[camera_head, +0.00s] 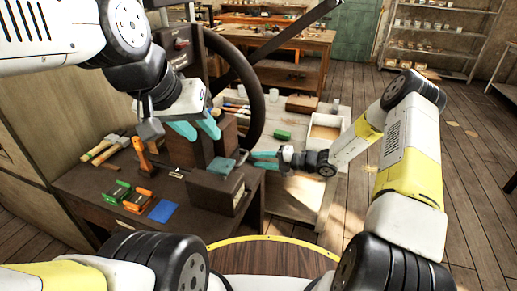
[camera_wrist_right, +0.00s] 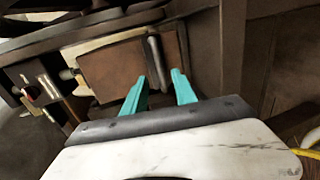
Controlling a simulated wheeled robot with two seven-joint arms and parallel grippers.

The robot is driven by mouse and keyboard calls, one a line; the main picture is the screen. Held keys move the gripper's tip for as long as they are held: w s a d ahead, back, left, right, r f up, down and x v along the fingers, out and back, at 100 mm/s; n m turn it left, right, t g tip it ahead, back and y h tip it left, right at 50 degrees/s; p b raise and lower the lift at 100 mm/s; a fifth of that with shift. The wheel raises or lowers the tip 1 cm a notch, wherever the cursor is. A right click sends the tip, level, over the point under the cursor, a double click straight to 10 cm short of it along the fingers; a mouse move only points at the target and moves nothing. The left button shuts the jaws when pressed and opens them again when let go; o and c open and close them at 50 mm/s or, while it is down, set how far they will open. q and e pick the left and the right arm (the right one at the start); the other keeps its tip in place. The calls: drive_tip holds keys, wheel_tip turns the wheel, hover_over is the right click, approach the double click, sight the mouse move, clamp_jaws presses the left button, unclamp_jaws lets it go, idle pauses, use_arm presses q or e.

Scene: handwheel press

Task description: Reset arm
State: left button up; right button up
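My left gripper (camera_head: 197,131) hangs at the left in front of the press column (camera_head: 184,45), with its two teal fingers apart and nothing visible between them. My right gripper (camera_head: 265,160) points left, just right of the brown box (camera_head: 216,191) on the bench. The right wrist view shows its teal fingers (camera_wrist_right: 160,92) spread apart and empty. A grey bar (camera_wrist_right: 157,62) at the edge of a brown block (camera_wrist_right: 115,70) lies beyond the fingertips; contact cannot be told. The dark handwheel (camera_head: 257,115) stands upright behind the grippers.
The dark bench (camera_head: 85,188) holds an orange-handled tool (camera_head: 144,158), green and orange items (camera_head: 127,196) and a blue square (camera_head: 162,211). A pale table (camera_head: 295,190) with an open box (camera_head: 324,133) stands behind my right gripper. Floor is clear at the far right.

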drive_tip(key=s+d+r+n+g+h, duration=0.25)
drive_tip(key=s+r+n, duration=0.45)
drive_tip(key=r+n, duration=0.35)
drive_tip(key=s+d+r+n+g+h, duration=0.1)
drive_tip(key=s+d+r+n+h, duration=0.25)
drive_tip(key=s+r+n, duration=0.55)
drive_tip(key=s+d+r+n+t+h, duration=0.5)
drive_tip(key=s+d+r+n, duration=0.7)
drive_tip(key=n, duration=0.8)
drive_tip(key=shift+s+h, duration=0.9)
drive_tip(key=shift+s, duration=0.25)
drive_tip(key=shift+r+t, duration=0.1)
drive_tip(key=shift+t, duration=0.15)
